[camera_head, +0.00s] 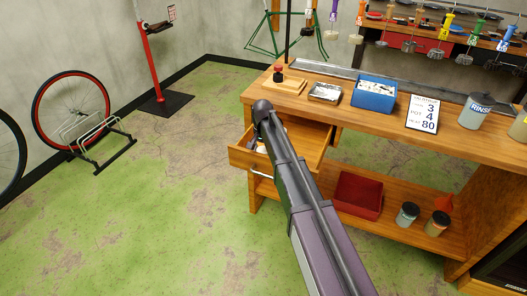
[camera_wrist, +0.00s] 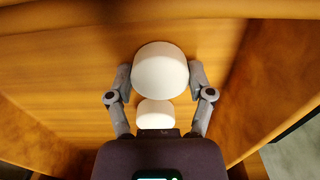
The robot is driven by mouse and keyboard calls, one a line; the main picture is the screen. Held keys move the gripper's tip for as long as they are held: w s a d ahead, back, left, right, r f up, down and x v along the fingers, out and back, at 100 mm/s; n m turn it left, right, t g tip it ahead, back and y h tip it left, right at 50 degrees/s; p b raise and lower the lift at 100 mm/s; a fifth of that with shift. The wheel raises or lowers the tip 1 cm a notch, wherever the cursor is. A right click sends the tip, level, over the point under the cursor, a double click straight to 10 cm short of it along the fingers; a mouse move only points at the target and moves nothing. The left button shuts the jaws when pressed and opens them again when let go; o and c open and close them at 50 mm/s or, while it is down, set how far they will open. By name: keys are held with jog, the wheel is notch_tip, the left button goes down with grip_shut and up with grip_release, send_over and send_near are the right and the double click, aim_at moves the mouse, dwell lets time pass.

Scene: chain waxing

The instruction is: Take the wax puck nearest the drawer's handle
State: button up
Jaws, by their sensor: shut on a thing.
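The open drawer (camera_head: 303,150) sticks out from the left end of the workbench; its handle (camera_head: 262,175) is on the front face. In the wrist view, a larger white wax puck (camera_wrist: 160,68) sits between the fingertips of my gripper (camera_wrist: 161,82), which touch its two sides. A second white puck (camera_wrist: 155,115) shows just below it, nearer my palm, and is partly hidden. Both show over the wooden drawer floor (camera_wrist: 70,75). In the head view my arm hides most of the gripper, and only a bit of white shows in the drawer.
On the bench top stand a blue box (camera_head: 374,94), a metal tray (camera_head: 325,92), a number card (camera_head: 423,114) and a rinse pot (camera_head: 475,112). A red bin (camera_head: 357,195) sits on the lower shelf.

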aim_at(263, 150)
jog(key=shift+r+p, duration=4.8)
jog(key=shift+r, duration=0.1)
